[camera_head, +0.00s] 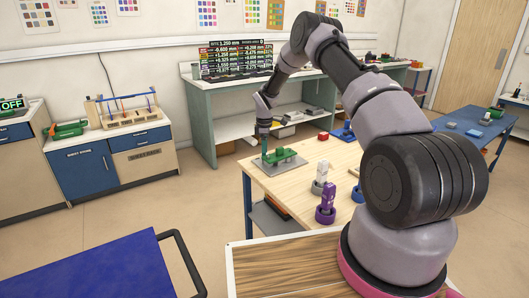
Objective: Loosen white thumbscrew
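My gripper (265,146) is small in the head view and points down at a green device (283,156). The device lies on a grey plate (262,166) at the far left of the wooden table. The fingertips are close to the device's left end; I cannot tell whether they touch it or are open or shut. I cannot make out a white thumbscrew; it is hidden or too small to see.
A white item (322,170) and a purple item (328,198) stand in holders nearer on the wooden table (289,201). A display board (236,60) stands on the bench behind. A blue cart top (100,275) is at the lower left. Open floor lies left of the table.

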